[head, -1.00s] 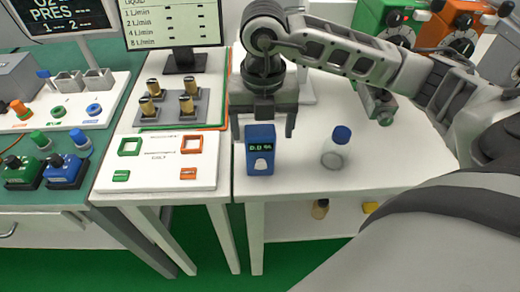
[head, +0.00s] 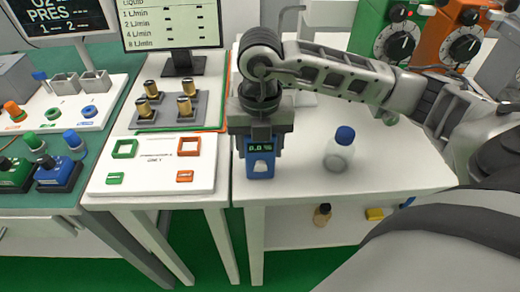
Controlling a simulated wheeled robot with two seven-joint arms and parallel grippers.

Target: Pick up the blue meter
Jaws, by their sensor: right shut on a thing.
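The blue meter (head: 260,168) stands upright near the front left of the white table, its small screen and white button facing me. My right gripper (head: 260,145) is above it, pointing down, with its fingers shut on the meter's left and right sides. The meter's top is hidden by the gripper. I cannot tell whether the meter's base touches the table. My left gripper is not in view.
A clear bottle with a blue cap (head: 341,148) stands right of the meter on the white table (head: 395,175). A white panel with coloured square frames (head: 150,166) lies to the left. Gold-topped posts on a grey block (head: 168,108) stand behind it.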

